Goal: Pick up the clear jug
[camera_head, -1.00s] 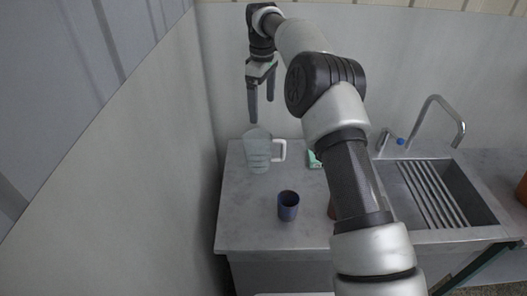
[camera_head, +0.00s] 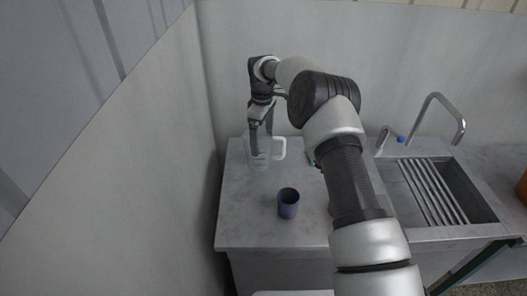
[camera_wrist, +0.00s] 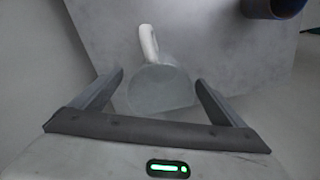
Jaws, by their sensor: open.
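The clear jug (camera_head: 257,160) stands upright on the counter's back left part, with its white handle pointing right in the head view. In the wrist view the jug (camera_wrist: 160,90) lies between the fingers, its white handle at the top. My gripper (camera_head: 260,148) is at the jug's top, pointing down, with its fingers apart. In the wrist view my gripper (camera_wrist: 160,84) is open, with one finger on each side of the jug. I cannot tell whether either finger touches it.
A blue cup (camera_head: 288,204) stands on the counter (camera_head: 245,215) in front of the jug. A sink (camera_head: 430,190) with a tap (camera_head: 450,115) is at the right. The grey wall (camera_head: 150,170) rises close on the left. My arm hides part of the counter's middle.

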